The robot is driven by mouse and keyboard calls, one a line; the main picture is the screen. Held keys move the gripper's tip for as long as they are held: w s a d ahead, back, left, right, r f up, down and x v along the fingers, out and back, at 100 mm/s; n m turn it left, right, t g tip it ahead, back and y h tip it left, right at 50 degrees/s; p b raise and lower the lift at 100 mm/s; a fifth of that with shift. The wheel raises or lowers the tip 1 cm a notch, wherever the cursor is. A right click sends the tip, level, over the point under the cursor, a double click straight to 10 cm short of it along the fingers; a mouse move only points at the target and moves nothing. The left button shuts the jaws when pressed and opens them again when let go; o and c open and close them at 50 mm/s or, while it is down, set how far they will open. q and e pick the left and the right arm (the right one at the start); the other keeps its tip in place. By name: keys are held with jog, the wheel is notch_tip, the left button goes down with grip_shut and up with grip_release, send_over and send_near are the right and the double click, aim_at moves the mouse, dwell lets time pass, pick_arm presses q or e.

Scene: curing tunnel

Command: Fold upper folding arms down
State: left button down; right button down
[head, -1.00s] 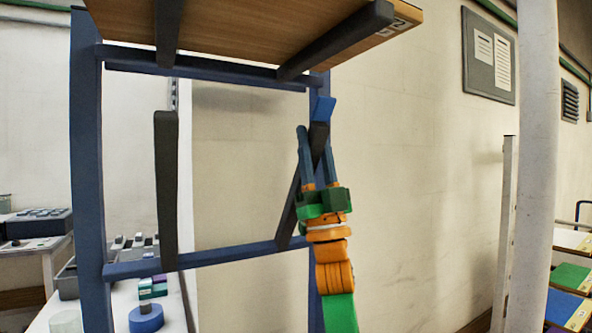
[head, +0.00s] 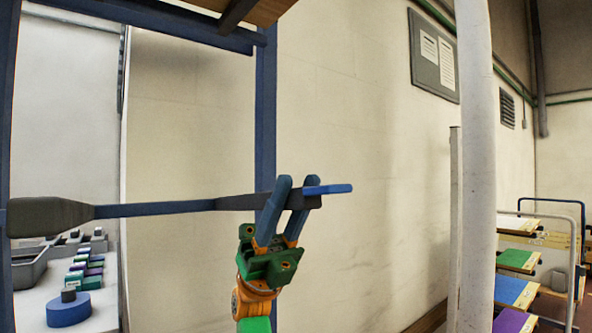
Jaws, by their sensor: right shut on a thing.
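The blue rack frame (head: 265,120) stands in front of me with a blue crossbar (head: 155,210). Two dark grey upper folding arms are at the crossbar's height. The left folding arm (head: 48,217) looks strongly foreshortened, its blunt end towards me. The right folding arm (head: 240,202) looks nearly level, with a bright blue tip (head: 328,189) at its outer end. My right gripper (head: 292,190), green with blue fingers, comes from below and is shut on the right folding arm near that tip. My left gripper is not in view.
A wooden board on dark supports (head: 240,12) is at the top edge. A white post (head: 475,170) stands to the right, with a shelved cart (head: 518,260) beyond. A bench (head: 85,310) with small parts is at lower left.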

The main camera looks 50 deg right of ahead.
pick_arm(q)
jog(key=shift+s+d+f, duration=0.1)
jog(key=shift+d+f, duration=0.15)
jog(key=shift+d, duration=0.1)
pick_arm(e)
jog(key=shift+s+a+f+t, duration=0.15)
jog(key=shift+f+t, duration=0.35)
jog(key=shift+f, duration=0.5)
jog(key=shift+s+d+f+t, duration=0.1)
jog(key=shift+f+t, duration=0.4)
jog(key=shift+f, duration=0.5)
jog(key=c, duration=0.6)
grip_release()
jog(key=shift+w, duration=0.1)
jog(key=shift+o, duration=0.2)
